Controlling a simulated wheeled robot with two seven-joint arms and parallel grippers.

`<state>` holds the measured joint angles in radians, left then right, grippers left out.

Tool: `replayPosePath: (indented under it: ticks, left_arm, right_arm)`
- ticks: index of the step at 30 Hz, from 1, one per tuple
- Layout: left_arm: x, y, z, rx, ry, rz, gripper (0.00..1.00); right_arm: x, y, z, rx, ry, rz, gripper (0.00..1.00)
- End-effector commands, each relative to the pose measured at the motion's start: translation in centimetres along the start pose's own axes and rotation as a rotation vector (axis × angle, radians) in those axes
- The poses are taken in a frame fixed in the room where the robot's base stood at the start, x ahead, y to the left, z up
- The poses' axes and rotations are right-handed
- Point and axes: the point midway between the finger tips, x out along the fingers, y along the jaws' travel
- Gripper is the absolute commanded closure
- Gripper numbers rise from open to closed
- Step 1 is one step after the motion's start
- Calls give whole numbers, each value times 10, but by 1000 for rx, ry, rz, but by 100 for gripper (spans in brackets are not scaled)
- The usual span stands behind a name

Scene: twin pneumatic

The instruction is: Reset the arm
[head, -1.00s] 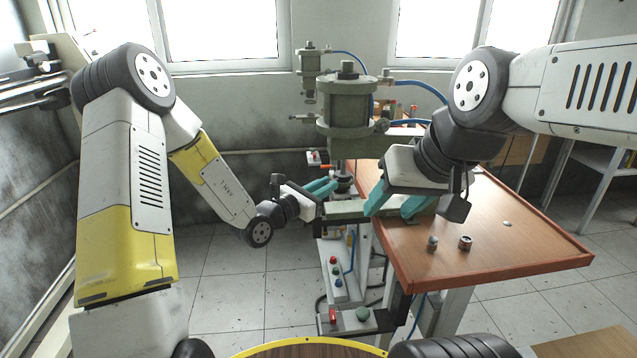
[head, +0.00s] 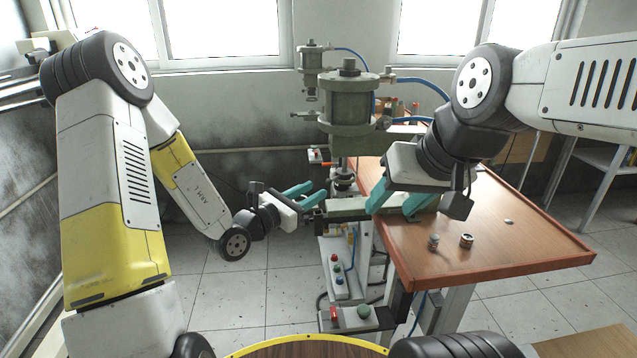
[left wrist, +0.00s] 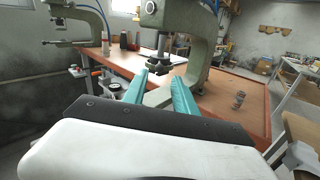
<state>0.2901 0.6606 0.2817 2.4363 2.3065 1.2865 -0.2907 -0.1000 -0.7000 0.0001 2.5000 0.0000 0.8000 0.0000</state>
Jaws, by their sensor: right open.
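My left gripper (head: 308,194) comes in from the left with teal fingers spread apart. It is open and empty, in the air just left of the green pneumatic press (head: 349,110). In the left wrist view the open fingers (left wrist: 158,88) point toward the press (left wrist: 185,35), with nothing between them. My right gripper (head: 392,202) is open above the near left part of the wooden table (head: 500,220), its teal fingers pointing down and left. I see nothing held in it.
Two small metal parts stand on the table, one (head: 433,241) beside the other (head: 466,240), with a small flat piece (head: 508,221) farther right. A second press (head: 311,70) stands behind. A control box with a green button (head: 364,312) sits low beside the table.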

Motion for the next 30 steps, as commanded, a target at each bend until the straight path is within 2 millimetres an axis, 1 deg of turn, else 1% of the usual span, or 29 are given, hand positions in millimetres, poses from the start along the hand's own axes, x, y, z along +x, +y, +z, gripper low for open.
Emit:
replayPosePath:
  ticks: [1,4,13,15,17,20,21,23,24,26,27,29,30]
  left_arm:
    - [-6,0,0,0,1,0,66]
    - [-12,0,0,0,-1,0,66]
    - [-13,0,1,1,-1,-1,66]
    - [-13,-3,5,12,-6,-16,66]
    - [-13,-10,14,39,-15,-49,66]
    - [-15,-34,40,129,-43,-163,66]
    - [-19,-47,53,182,-53,-226,66]
    - [-27,-69,72,274,-66,-328,66]
    - [-34,-85,82,340,-71,-401,66]
    - [-47,-106,94,443,-71,-504,66]
    - [-57,-119,99,513,-68,-569,66]
    - [-73,-136,105,622,-58,-665,66]
    - [-85,-145,107,698,-46,-724,66]
  right_arm:
    - [0,0,0,0,0,0,50]
    - [0,0,0,0,0,0,50]
    - [0,0,0,0,0,0,50]
    - [0,0,0,0,0,0,50]
    - [0,0,0,0,0,0,50]
    - [0,0,0,0,0,0,50]
    - [0,0,0,0,0,0,50]
    - [0,0,0,0,0,0,50]
    - [0,0,0,0,0,0,50]
    - [0,0,0,0,0,0,50]
    - [0,0,0,0,0,0,50]
    - [0,0,0,0,0,0,50]
    - [0,0,0,0,0,0,50]
